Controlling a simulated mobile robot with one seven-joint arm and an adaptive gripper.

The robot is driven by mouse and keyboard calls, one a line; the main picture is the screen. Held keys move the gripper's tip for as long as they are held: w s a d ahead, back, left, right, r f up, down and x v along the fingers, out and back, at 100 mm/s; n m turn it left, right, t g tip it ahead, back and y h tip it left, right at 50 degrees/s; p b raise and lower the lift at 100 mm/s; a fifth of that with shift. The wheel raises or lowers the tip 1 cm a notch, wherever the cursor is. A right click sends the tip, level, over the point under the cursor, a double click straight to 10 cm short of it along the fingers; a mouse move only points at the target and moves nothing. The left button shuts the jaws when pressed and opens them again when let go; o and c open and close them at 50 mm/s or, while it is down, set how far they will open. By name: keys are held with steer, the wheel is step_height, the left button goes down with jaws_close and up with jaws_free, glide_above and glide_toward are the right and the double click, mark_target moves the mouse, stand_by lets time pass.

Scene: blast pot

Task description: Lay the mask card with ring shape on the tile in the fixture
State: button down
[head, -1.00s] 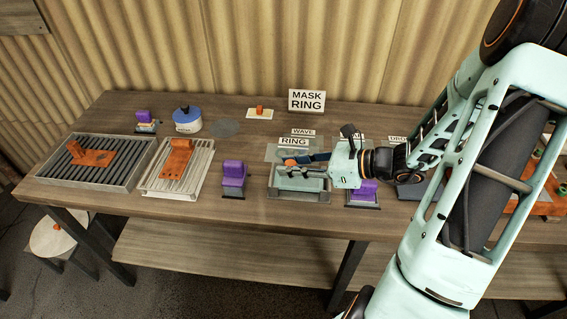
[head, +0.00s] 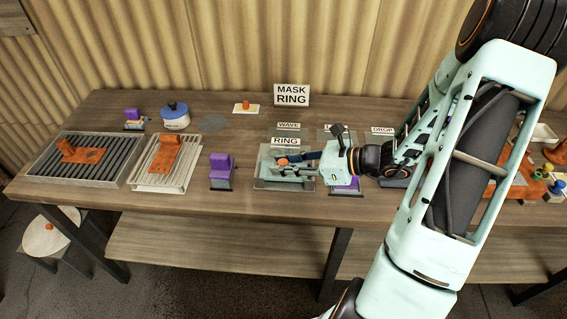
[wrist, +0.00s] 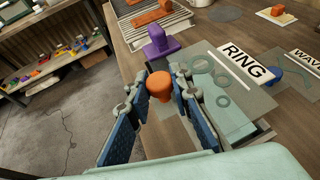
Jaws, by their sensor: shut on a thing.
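My gripper (head: 284,166) is shut on an orange knob (wrist: 160,84), which sits between its blue finger pads (wrist: 190,92) in the wrist view. The grey mask card with ring cut-outs (wrist: 214,66) lies beside the knob, near the RING label (wrist: 246,63). Whether the knob is fixed to this card is hidden by the fingers. A pale green surface, seemingly the tile (wrist: 226,122), shows beside and below the gripper. In the head view the gripper is over the grey fixture (head: 261,182), covering much of it. I cannot tell the height of the knob's base.
A purple-topped block (head: 221,166) stands left of the fixture; another purple one (head: 345,187) is right of it, partly behind the gripper. Slatted trays (head: 166,165) with orange pieces lie left. A MASK RING sign (head: 291,95) stands behind. A blue-lidded pot (head: 175,115) stands back left.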

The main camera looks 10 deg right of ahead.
steer(key=shift+f+b, duration=1.95)
steer(key=shift+f, duration=0.6)
steer(key=shift+f+b, duration=0.65)
steer(key=shift+f, duration=0.15)
steer(key=c, duration=1.7)
jaws_free()
steer(key=shift+o, duration=0.2)
steer(key=v, duration=1.2)
steer(key=shift+r, duration=0.1)
